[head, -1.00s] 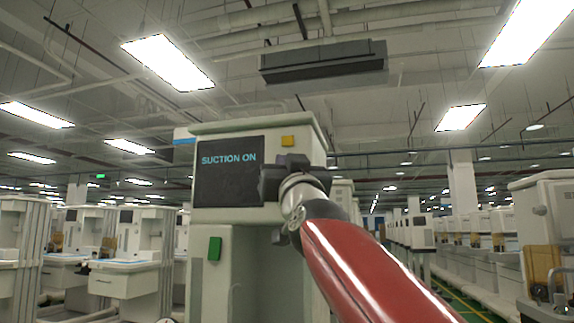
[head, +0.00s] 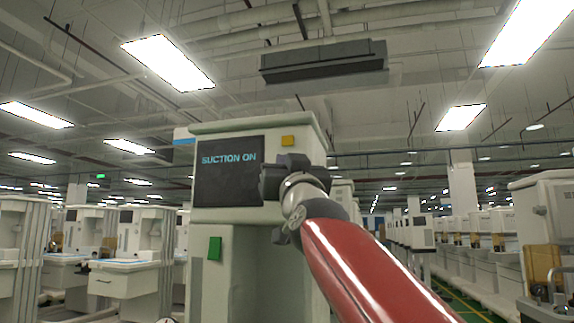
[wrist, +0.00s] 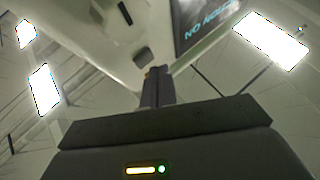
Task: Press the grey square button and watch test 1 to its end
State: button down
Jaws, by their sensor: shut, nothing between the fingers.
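The cart's black screen (head: 228,180) reads "SUCTION ON" in blue; its edge also shows, upside down, in the wrist view (wrist: 200,18). My gripper (head: 280,178) is in front of the panel, just right of the screen, and hides that part in the head view. In the wrist view its shut fingers (wrist: 157,73) point at the pale panel and hold nothing. A dark grey square (wrist: 143,55), likely the grey button, sits just beside the fingertips. I cannot tell whether they touch it.
A dark slot (wrist: 125,13) shows in the wrist view. Other carts (head: 130,255) stand on both sides; an aisle runs at right.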

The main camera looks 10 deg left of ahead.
jog(key=shift+w, duration=0.25)
jog(key=shift+w+d, duration=0.1)
jog(key=shift+w, duration=0.4)
dwell(0.6)
jog(key=shift+s, duration=0.1)
jog(key=shift+s+p, duration=0.3)
jog(key=shift+s, duration=0.45)
jog(key=s+p, duration=0.2)
jog(key=s, duration=0.1)
jog(key=s+a+p, duration=0.1)
jog(key=s, duration=0.1)
dwell(0.4)
